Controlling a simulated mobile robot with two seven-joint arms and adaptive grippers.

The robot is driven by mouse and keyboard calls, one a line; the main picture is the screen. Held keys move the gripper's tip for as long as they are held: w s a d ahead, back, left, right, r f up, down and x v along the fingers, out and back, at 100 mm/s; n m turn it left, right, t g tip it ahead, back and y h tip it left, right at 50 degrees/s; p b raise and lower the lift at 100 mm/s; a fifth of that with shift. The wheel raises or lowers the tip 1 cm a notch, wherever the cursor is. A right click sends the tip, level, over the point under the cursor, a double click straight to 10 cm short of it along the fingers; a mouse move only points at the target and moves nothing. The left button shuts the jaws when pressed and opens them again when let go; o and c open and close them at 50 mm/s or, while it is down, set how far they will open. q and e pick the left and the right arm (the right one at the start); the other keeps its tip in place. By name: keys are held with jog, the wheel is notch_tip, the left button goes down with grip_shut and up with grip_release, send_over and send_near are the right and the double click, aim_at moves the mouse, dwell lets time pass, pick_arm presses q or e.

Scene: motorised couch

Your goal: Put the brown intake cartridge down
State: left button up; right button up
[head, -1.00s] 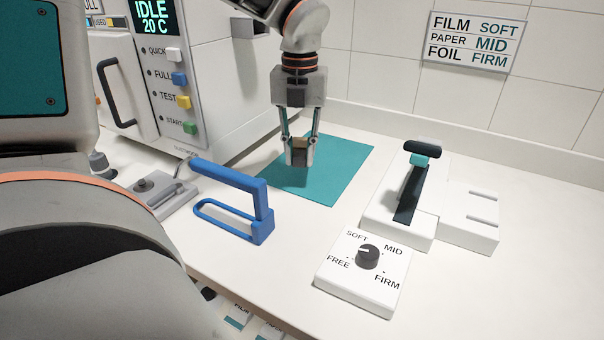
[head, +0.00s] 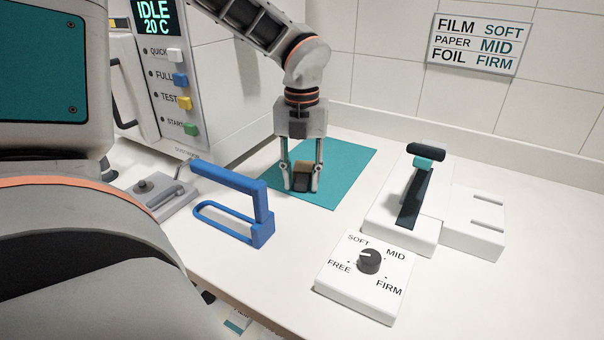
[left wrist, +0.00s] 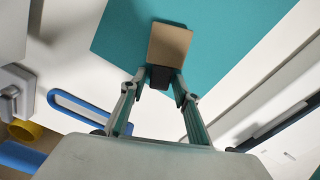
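The brown intake cartridge (head: 303,168), a small tan block with a dark end, rests on the teal mat (head: 340,175) in the head view. My left gripper (head: 301,187) points down over it, with one finger on each side and narrow gaps between fingers and cartridge, so it is open. In the left wrist view the cartridge's tan face (left wrist: 169,45) lies on the teal mat (left wrist: 120,40), its dark end between the fingertips (left wrist: 161,82). My right gripper is in neither current view.
A blue handle frame (head: 235,205) stands left of the mat. A white lever unit (head: 405,215) and a dial box (head: 365,277) stand to the right. A white machine with coloured buttons (head: 175,95) is behind left. The counter between mat and dial box is clear.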

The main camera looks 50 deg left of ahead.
aim_at(302, 180)
pick_arm(q)
jog(key=shift+r, duration=0.1)
notch_tip(302, 180, up, 12)
jog(key=p, duration=0.1)
jog(key=shift+r, duration=0.15)
dwell(0.5)
dwell(0.5)
